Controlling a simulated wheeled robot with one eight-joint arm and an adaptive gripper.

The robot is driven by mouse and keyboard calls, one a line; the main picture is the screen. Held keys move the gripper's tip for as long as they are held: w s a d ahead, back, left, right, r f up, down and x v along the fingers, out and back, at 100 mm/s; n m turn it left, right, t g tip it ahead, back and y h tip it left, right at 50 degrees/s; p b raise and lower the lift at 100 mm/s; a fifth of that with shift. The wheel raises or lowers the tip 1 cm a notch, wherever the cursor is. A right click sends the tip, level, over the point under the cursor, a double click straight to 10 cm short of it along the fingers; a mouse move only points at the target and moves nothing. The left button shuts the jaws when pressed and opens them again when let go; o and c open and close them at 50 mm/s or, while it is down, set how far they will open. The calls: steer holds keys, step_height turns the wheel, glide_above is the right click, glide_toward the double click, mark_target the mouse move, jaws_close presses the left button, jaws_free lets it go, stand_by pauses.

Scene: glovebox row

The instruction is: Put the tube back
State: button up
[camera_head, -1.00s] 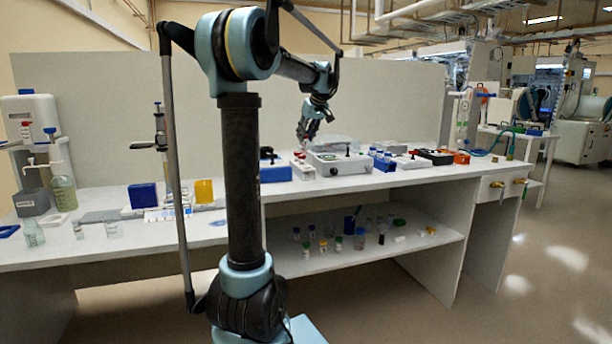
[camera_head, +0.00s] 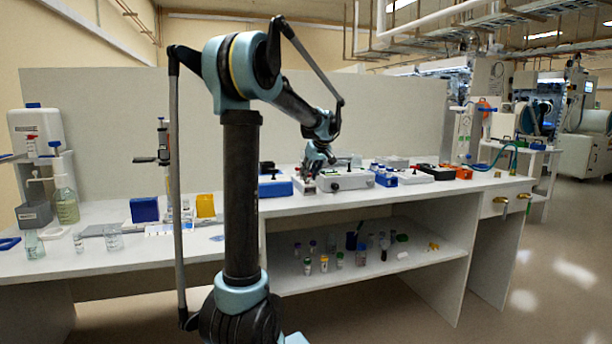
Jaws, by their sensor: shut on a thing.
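My gripper (camera_head: 311,174) points down over the bench, just above a small white rack (camera_head: 303,187) between a blue box and a grey-white instrument. It is shut on a tube, which is too small and too covered by the fingers to make out. A small red spot shows at the rack, beside the fingers. I cannot tell whether the held tube is inside a rack hole or just above it.
The blue box (camera_head: 275,188) is close left of the rack, and the instrument (camera_head: 345,181) is close right. Blue-capped bottles (camera_head: 386,178) stand further right. The lower shelf (camera_head: 370,257) holds several vials. My own arm hides part of the bench.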

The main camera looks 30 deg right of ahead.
steer(key=o, duration=1)
steer(key=v, duration=1.2)
steer(key=s+a+f+g, duration=0.15)
steer(key=a+f, duration=0.25)
steer(key=a, duration=0.6)
steer(key=s+a+f+y, duration=0.15)
steer(key=a+f, duration=0.25)
steer(key=a, duration=0.7)
steer(key=s+a+f+g, duration=0.1)
steer(key=s+a+f, duration=0.15)
steer(key=a, duration=0.75)
steer(key=s+a+f+g, duration=0.1)
steer(key=s+a+f, duration=0.6)
steer(key=s+f, duration=0.2)
steer(key=s+a+f+g+h, duration=0.1)
steer(key=s+a+f, duration=0.7)
steer(key=f, duration=0.4)
steer(key=shift+s+n, duration=0.4)
steer(key=shift+s, duration=0.1)
